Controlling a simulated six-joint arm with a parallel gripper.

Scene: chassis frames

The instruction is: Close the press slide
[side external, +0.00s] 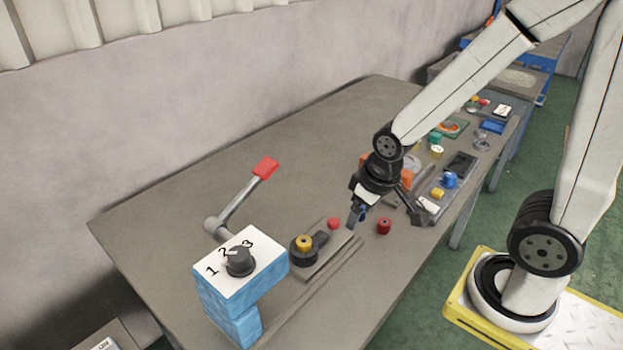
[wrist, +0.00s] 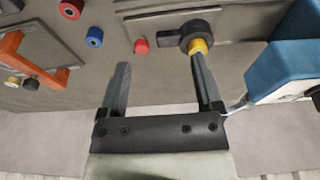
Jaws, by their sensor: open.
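The press appears as a blue block (side external: 228,300) with a white top marked 1, 2, 3, a dark dial (side external: 240,261) and a lever with a red handle (side external: 265,168), tilted up. Beside it is a flat grey plate (side external: 318,262) carrying a dark round piece with an arm and a yellow knob (side external: 303,242). I cannot tell which part is the slide. My gripper (side external: 386,217) is open and empty, right of the plate. In the wrist view my gripper (wrist: 160,62) has its right fingertip over or close to the yellow knob (wrist: 198,46); contact cannot be told.
A red knob (side external: 333,223) sits by the plate's far end and a red cylinder (side external: 384,226) is close to my gripper. A blue ring (wrist: 94,37) and an orange handle (wrist: 30,62) lie left in the wrist view. The table's far left (side external: 160,220) is clear.

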